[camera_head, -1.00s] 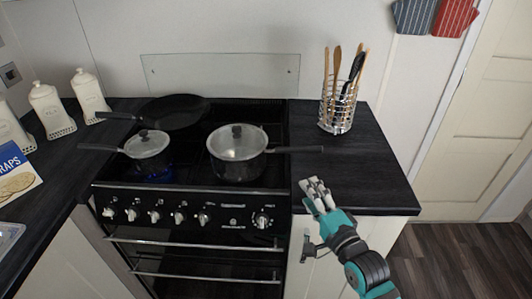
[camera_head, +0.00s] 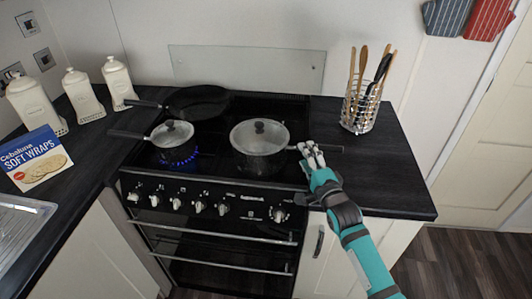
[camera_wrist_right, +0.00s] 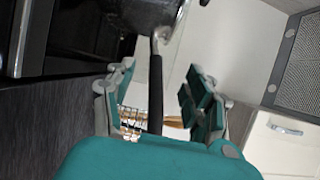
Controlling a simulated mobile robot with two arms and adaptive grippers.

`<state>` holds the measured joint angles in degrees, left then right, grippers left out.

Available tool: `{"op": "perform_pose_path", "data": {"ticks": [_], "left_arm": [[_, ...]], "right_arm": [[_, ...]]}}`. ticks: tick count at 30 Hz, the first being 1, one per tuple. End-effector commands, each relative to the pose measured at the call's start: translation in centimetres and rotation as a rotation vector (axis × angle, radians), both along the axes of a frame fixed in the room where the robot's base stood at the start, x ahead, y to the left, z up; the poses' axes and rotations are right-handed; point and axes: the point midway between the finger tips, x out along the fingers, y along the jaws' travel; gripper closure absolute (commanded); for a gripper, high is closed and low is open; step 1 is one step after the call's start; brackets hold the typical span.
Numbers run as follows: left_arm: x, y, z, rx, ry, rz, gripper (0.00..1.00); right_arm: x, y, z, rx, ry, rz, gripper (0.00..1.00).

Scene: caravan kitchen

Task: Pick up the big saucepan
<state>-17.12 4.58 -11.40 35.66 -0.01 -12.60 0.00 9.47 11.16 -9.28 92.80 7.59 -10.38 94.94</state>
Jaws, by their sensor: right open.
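The big saucepan (camera_head: 259,152) stands on the right side of the hob with its glass lid on. Its dark handle (camera_head: 327,149) points right, over the black counter. My right gripper (camera_head: 311,153) is at the handle, close to the pan. In the right wrist view the pan (camera_wrist_right: 150,12) is at the top and the handle (camera_wrist_right: 155,92) runs down between the two spread fingers of my gripper (camera_wrist_right: 158,95). The gripper is open, with gaps between fingers and handle. My left gripper is not in view.
A smaller lidded saucepan (camera_head: 174,143) stands over a lit blue burner at the left, with a frying pan (camera_head: 198,101) behind it. A wire utensil holder (camera_head: 360,110) stands on the right counter (camera_head: 395,165). White canisters (camera_head: 83,95) and a soft wraps box (camera_head: 33,158) are on the left.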

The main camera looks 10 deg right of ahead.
Motion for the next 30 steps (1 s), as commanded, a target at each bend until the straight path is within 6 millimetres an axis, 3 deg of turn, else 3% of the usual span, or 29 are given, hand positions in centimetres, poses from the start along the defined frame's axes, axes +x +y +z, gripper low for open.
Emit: {"op": "perform_pose_path", "data": {"ticks": [7, 16, 28, 30], "left_arm": [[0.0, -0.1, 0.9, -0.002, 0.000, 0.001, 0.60], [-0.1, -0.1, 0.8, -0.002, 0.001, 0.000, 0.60], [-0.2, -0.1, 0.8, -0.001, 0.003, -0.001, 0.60], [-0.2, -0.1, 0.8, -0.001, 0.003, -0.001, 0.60]], "right_arm": [[3.2, 0.5, -0.1, 0.000, -0.001, 0.000, 0.46], [3.5, 0.6, -0.3, 0.000, -0.001, 0.000, 0.48], [3.5, 0.6, -0.2, 0.000, -0.002, 0.000, 1.00], [3.5, 0.6, -0.2, 0.001, -0.002, 0.000, 1.00]]}}
